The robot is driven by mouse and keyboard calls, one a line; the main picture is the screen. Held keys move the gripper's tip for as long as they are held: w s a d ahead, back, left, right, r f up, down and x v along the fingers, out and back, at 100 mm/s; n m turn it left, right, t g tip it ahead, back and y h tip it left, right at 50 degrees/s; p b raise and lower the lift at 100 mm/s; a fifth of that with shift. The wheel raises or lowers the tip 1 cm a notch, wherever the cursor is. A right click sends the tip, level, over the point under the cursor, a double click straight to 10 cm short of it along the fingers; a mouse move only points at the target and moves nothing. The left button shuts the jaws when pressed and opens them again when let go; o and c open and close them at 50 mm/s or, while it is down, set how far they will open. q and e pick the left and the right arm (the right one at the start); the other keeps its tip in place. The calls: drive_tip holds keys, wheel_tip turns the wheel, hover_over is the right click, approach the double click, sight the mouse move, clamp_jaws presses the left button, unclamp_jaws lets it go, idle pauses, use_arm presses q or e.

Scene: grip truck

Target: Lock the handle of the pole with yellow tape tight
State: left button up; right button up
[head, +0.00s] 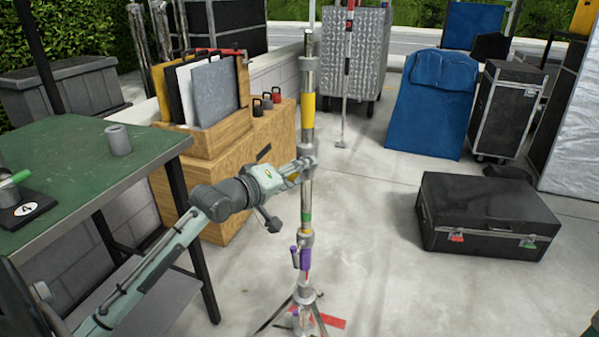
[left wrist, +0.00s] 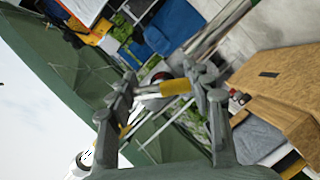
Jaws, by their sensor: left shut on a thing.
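The pole with yellow tape (head: 308,105) stands upright on a stand with spread legs near the middle of the head view. My left gripper (head: 300,168) is at the pole's collar below the tape. A small yellow handle (head: 293,178) shows there, mostly hidden by the gripper. In the left wrist view, the yellow handle (left wrist: 175,87) lies between the two fingers of my left gripper (left wrist: 168,88), which is shut on it. I cannot tell how tight the handle is. My right gripper is not in view.
A purple handle (head: 294,257) sits lower on the same stand. A green-topped table (head: 75,165) is at left, beside a wooden box (head: 235,150) holding boards. A black case (head: 487,215) lies at right. The concrete floor between the stand and case is clear.

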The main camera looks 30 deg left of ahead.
use_arm(q)
drive_tip(key=m+g+y, duration=0.1)
drive_tip(key=m, duration=0.2)
drive_tip(key=shift+y, duration=0.3)
drive_tip(key=shift+a+m+g+y, duration=0.2)
drive_tip(key=shift+m+g+y, duration=0.3)
drive_tip(key=shift+m+y, duration=0.8)
drive_tip(key=shift+m+h, duration=0.3)
drive_tip(key=shift+m, duration=0.1)
drive_tip(key=o, duration=1.2)
drive_tip(key=shift+c, duration=0.2)
drive_tip(key=shift+f, duration=0.1)
drive_tip(key=shift+s, duration=0.1)
